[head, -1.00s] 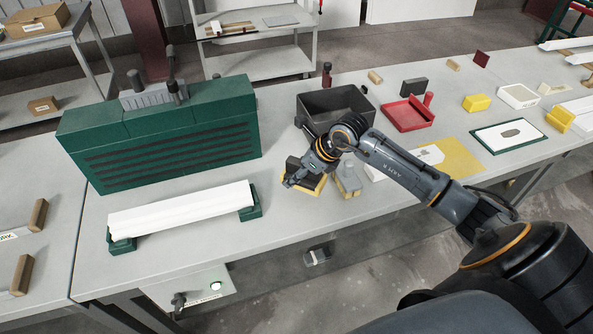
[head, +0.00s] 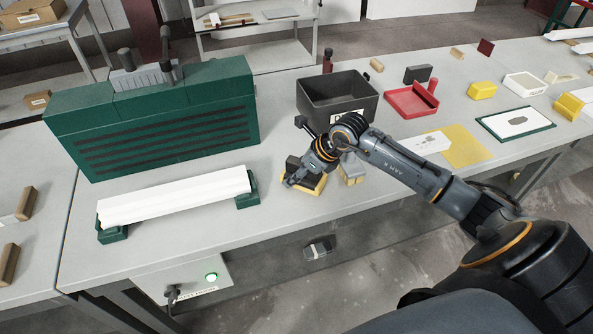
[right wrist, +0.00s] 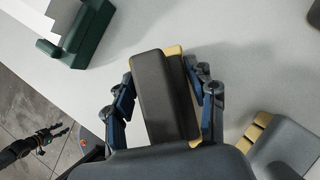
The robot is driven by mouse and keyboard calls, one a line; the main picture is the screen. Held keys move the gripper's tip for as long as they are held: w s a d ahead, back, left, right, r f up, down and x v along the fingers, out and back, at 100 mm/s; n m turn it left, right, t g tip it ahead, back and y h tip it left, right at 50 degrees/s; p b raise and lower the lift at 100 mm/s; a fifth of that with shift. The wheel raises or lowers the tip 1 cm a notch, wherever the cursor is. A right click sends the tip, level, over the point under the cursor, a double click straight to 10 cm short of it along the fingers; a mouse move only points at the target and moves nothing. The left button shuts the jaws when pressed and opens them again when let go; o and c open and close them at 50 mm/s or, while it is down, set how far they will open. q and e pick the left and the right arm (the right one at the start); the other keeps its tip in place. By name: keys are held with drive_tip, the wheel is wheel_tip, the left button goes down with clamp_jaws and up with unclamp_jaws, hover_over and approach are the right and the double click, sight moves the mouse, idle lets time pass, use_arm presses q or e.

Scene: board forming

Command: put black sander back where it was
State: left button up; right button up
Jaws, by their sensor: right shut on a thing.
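The black sander (head: 295,165) is a dark block on a yellow base, near the bench's front edge. My right gripper (head: 306,172) is shut on it. In the right wrist view the sander (right wrist: 160,95) sits between the two fingers of the right gripper (right wrist: 163,103). Whether its base touches the bench I cannot tell. A grey sander with a yellow base (head: 352,170) stands just right of it, partly hidden by my arm; it also shows in the right wrist view (right wrist: 285,145). What looks like my left gripper (right wrist: 50,137) shows small at lower left in that view.
A black bin (head: 310,100) stands behind the gripper. To the left are a white profile on green supports (head: 175,198) and a large green machine (head: 150,130). A red tray (head: 405,103) and a yellow sheet (head: 460,147) lie right. Bench between the green support and sander is clear.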

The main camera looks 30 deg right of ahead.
drive_tip(key=shift+f+b, duration=0.25)
drive_tip(key=shift+b, duration=0.05)
drive_tip(key=o, duration=1.4)
drive_tip(key=o, duration=0.3)
drive_tip(key=shift+r, duration=0.1)
drive_tip(key=v, duration=1.2)
drive_tip(key=shift+d, duration=0.1)
